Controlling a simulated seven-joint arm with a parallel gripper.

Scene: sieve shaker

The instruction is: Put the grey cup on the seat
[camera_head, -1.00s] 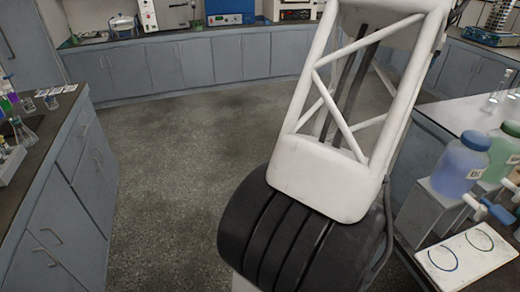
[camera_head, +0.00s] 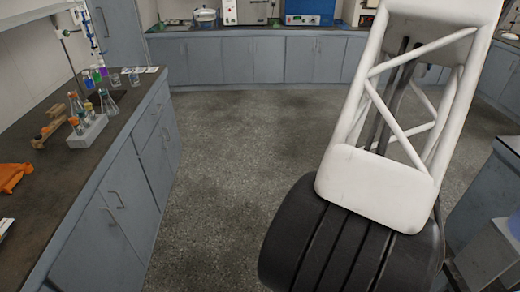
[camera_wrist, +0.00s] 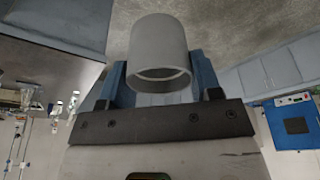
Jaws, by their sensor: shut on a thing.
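The grey cup (camera_wrist: 158,48) is in the wrist view, at the top middle. It is a plain light grey cylinder, and its open rim faces toward the wrist camera. My gripper (camera_wrist: 158,82) is shut on the cup, with a blue finger on each side of it. The cup and gripper do not show in the head view, where my white arm link and black joint fill the right side. I cannot make out the seat in either view.
A dark-topped bench (camera_head: 85,140) on the left holds a rack of flasks (camera_head: 87,131), small beakers and an orange item (camera_head: 14,177). Grey cabinets (camera_head: 245,62) line the back. Open floor (camera_head: 235,150) lies between. Another bench edge (camera_head: 480,205) is at the right.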

